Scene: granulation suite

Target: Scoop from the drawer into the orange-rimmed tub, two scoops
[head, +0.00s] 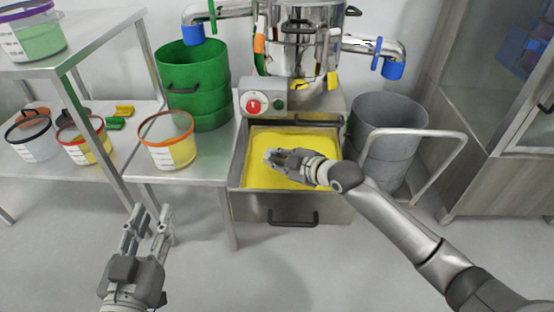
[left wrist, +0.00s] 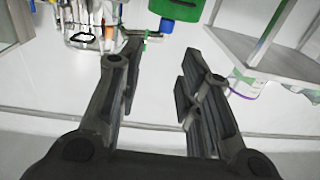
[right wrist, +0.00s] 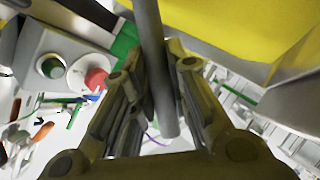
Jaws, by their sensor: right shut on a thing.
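The open drawer (head: 250,205) below the machine holds yellow powder (head: 317,148). The orange-rimmed tub (head: 160,152) stands on the metal table left of the drawer; yellow shows through its clear wall. My right gripper (head: 272,156) is over the powder in the drawer. In the right wrist view it is shut on a grey rod-like handle (right wrist: 154,60), taken to be the scoop's. The scoop's bowl is hidden, so I cannot tell whether it holds powder. My left gripper (head: 147,222) is open and empty, low in front of the table; its spread fingers show in the left wrist view (left wrist: 160,70).
A green drum (head: 195,85) stands behind the tub and a grey bin (head: 388,140) right of the drawer. A lower shelf holds a red-rimmed tub (head: 88,150) and a dark-rimmed tub (head: 30,140). A purple-rimmed tub (head: 33,40) is above. The floor in front is clear.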

